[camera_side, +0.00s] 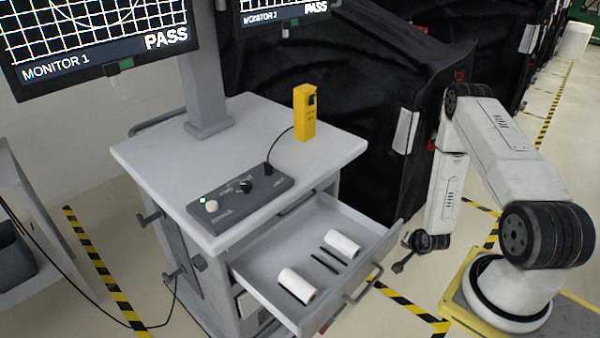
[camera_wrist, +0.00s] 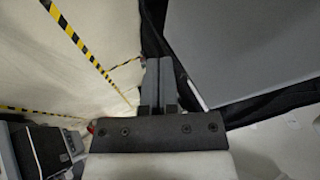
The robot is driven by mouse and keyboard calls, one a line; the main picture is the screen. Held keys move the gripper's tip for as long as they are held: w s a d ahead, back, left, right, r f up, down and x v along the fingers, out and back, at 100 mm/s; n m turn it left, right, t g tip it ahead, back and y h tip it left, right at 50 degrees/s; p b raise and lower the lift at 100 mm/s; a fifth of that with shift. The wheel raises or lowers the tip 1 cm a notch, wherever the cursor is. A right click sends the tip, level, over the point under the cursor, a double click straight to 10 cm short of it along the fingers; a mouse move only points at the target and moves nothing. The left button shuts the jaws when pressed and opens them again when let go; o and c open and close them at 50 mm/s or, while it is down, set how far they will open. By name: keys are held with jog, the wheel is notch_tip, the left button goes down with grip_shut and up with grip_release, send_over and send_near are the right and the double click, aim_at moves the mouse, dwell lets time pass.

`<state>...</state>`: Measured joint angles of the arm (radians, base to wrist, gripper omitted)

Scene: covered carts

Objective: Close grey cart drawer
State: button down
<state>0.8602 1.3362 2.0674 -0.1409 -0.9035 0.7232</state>
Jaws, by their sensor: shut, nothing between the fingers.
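The grey cart (camera_side: 150,160) stands at the centre of the side view. Its top drawer (camera_side: 283,250) is pulled out toward the lower right, with a bar handle (camera_side: 350,299) on its front. Two white rolls (camera_side: 297,285) and thin dark sticks (camera_side: 326,260) lie inside. My gripper (camera_side: 399,268) is shut and empty, to the right of the drawer front, with a visible gap between them in the picture. In the wrist view, the closed fingers (camera_wrist: 159,68) point up the picture, beside a grey flat surface (camera_wrist: 245,45) that I cannot identify for certain.
A control box (camera_side: 240,203) and a yellow handheld device (camera_side: 305,115) sit on the cart top. A monitor (camera_side: 95,40) rises behind. Dark covered carts (camera_side: 400,70) stand at the back. Floor with striped tape (camera_side: 415,312) lies between the drawer and my base.

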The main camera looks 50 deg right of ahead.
jog(key=shift+w, duration=1.05)
jog(key=shift+w, duration=0.15)
send_over(343, 220)
jog(key=w, duration=0.4)
jog(key=shift+d, duration=0.1)
jog(key=shift+w+r, duration=0.1)
jog(key=shift+w, duration=0.2)
jog(key=shift+w, duration=0.1)
dwell(0.4)
jog(key=shift+s, duration=1.05)
jog(key=shift+s+r, duration=0.2)
jog(key=shift+s, duration=0.55)
jog(key=shift+s+r, duration=0.2)
jog(key=shift+s, duration=0.5)
jog(key=v, duration=0.9)
